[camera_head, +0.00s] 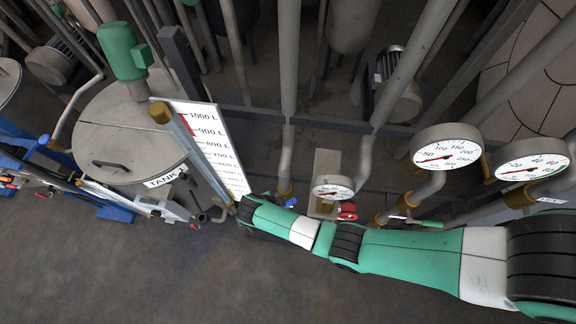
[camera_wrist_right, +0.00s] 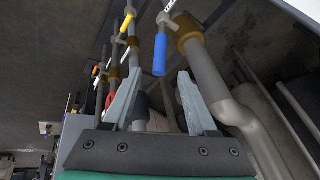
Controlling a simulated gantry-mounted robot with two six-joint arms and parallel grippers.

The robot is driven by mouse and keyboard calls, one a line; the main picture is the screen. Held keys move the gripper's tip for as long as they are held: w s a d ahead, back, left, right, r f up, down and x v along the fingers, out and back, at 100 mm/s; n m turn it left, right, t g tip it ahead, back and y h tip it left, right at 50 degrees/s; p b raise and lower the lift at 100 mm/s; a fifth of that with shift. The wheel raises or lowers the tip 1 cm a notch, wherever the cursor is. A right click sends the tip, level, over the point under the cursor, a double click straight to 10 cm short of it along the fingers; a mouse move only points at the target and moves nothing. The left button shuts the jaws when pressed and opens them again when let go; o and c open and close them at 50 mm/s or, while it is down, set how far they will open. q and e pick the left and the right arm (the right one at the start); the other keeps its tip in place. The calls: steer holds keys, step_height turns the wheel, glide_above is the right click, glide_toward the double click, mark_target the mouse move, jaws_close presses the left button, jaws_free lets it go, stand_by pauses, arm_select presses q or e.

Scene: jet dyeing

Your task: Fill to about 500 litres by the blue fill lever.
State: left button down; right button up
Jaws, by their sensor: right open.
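The blue fill lever (camera_wrist_right: 160,56) hangs from a valve beside a brass-collared pipe in the right wrist view. My right gripper (camera_wrist_right: 161,78) is open, its two fingers spread with the lever's lower end near the gap between their tips. I cannot tell whether they touch. In the head view a small blue handle (camera_head: 291,202) shows just above my right arm, whose gripper is hidden there. The tank (camera_head: 130,135) stands at left with its level scale (camera_head: 215,150), marked up to 1000 L, and a sight tube (camera_head: 192,152). No liquid level is readable. My left gripper is not in view.
A small gauge (camera_head: 332,187) and a red handwheel (camera_head: 347,212) sit just behind my right arm. Two larger gauges (camera_head: 446,146) (camera_head: 532,168) and a green lever (camera_head: 431,224) are to the right. A yellow lever (camera_wrist_right: 127,22) hangs left of the blue one. Open floor (camera_head: 200,285) lies in front.

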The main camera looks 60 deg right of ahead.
mark_target(289, 204)
steer(key=b+x, duration=0.1)
steer(key=x, duration=0.8)
steer(key=shift+f+b, duration=0.3)
steer(key=shift+b, duration=0.1)
steer(key=shift+d+f, duration=0.4)
steer(key=shift+f, duration=0.1)
jaws_close()
stand_by(0.4)
